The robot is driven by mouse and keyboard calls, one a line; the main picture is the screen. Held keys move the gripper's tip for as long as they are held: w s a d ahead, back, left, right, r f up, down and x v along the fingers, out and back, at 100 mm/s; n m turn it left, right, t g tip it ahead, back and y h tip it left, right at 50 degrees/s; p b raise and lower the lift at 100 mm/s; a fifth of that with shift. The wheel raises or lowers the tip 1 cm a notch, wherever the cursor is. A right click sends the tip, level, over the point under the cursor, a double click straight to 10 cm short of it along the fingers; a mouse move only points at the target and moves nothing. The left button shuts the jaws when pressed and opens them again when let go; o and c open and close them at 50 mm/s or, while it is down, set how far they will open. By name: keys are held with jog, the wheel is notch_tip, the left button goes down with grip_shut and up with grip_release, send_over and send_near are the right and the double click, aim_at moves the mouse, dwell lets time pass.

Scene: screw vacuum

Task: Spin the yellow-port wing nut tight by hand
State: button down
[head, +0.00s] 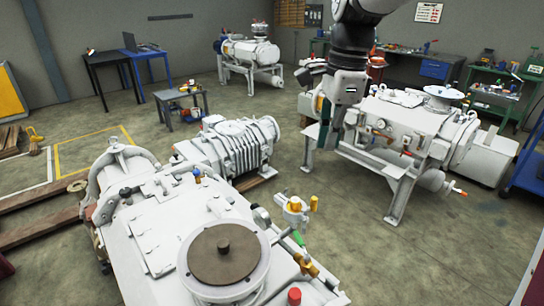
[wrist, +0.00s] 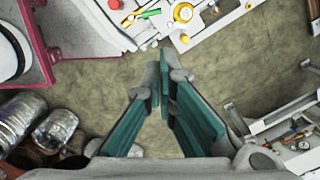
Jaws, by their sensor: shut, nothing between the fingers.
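A small white fitting with a yellow round top (head: 294,205) stands at the right side of the near white pump, beside an upright yellow piece (head: 313,203). In the wrist view, a round yellow fitting (wrist: 183,12) shows at the top edge, with a yellow piece (wrist: 131,18) and a green handle to its left. I cannot make out which of these is the yellow-port wing nut. My gripper (head: 335,146) hangs fingers down, above and right of these fittings in the head view. Its teal-padded fingers (wrist: 163,72) are shut and empty, apart from any fitting.
The near pump (head: 150,225) fills the lower left, with a red cap (head: 294,296) at its front. Another white pump on a stand (head: 400,130) is behind my gripper. Silvery cylinders (wrist: 55,130) lie at left in the wrist view. Open floor (head: 400,260) lies at lower right.

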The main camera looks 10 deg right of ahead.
jog(key=w+a+f+m+g+h, duration=0.1)
jog(key=w+a+f+m+g, duration=0.15)
jog(key=w+f+m, duration=0.45)
jog(key=m+h+b, duration=0.1)
jog(key=m+h, duration=0.1)
jog(key=m, duration=0.2)
send_over(285, 195)
notch_tip(285, 195, down, 4)
jog(key=p+x, duration=0.2)
jog(key=x, duration=0.8)
jog(key=shift+w+d, duration=0.2)
jog(key=shift+w, duration=0.15)
jog(key=shift+w+g, duration=0.15)
jog(key=shift+g, duration=0.1)
